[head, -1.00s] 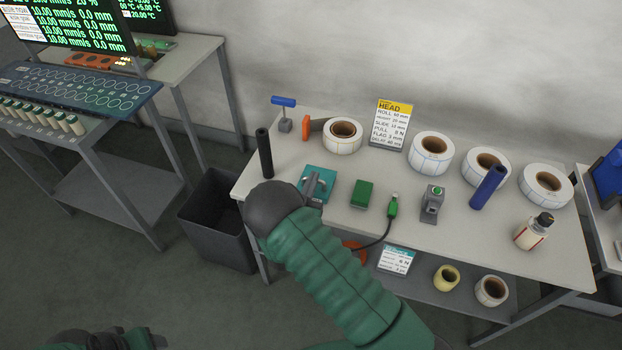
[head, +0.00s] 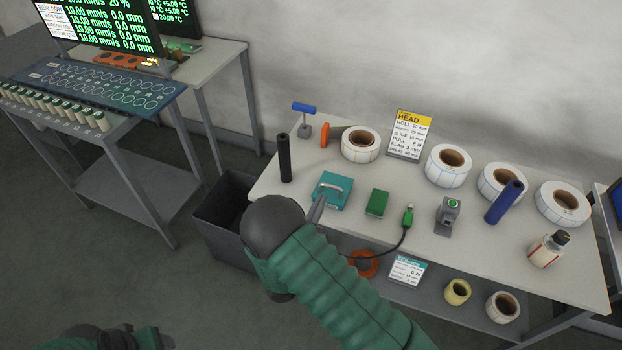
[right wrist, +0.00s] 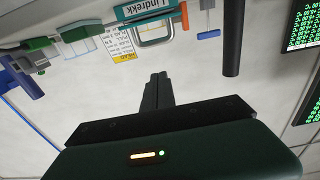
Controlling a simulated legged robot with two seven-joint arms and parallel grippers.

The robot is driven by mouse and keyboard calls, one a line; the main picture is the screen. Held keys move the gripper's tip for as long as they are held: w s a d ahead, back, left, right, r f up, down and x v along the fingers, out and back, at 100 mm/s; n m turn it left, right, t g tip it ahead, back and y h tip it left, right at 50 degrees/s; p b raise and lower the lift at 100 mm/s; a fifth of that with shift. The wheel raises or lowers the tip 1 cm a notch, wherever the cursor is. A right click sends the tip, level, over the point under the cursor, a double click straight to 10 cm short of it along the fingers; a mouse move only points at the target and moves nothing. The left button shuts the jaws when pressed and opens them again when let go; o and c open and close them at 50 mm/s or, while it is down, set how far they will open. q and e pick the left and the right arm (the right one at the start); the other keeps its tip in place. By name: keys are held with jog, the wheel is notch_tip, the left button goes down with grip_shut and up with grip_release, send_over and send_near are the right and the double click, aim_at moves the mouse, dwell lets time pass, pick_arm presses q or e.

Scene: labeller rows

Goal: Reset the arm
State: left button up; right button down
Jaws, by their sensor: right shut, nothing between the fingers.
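My right arm, in green sleeving, reaches up from the bottom of the head view. Its gripper (head: 317,208) is mostly hidden behind the dark wrist; a grey fingertip shows at the table's front edge, just below the teal block with a handle (head: 332,190). In the right wrist view, the gripper (right wrist: 158,92) is shut with nothing between its fingers. That view is upside down and shows the teal handled block (right wrist: 150,14) beyond the fingertips. Part of my left arm (head: 112,338) shows at the bottom left; its finger state is unclear.
The worktable (head: 400,245) holds several label rolls (head: 448,165), a black cylinder (head: 285,158), a green block (head: 377,203), a blue cylinder (head: 504,202) and a bottle (head: 548,249). A dark bin (head: 225,215) stands left of it. A sign (head: 410,135) stands at the back.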

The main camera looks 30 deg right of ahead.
jog(key=w+a+n+g+y, duration=0.1)
jog(key=a+n+g+y, duration=0.25)
jog(key=a+y, duration=0.65)
jog(key=s+d+r+n+g+y, duration=0.1)
jog(key=s+n+g+y, duration=0.3)
jog(key=s, duration=1.5)
jog(key=shift+r+n+g, duration=0.5)
jog(key=shift+n+g, duration=0.55)
jog(key=shift+n, duration=0.1)
jog(key=shift+s+d, duration=0.1)
jog(key=shift+s, duration=0.05)
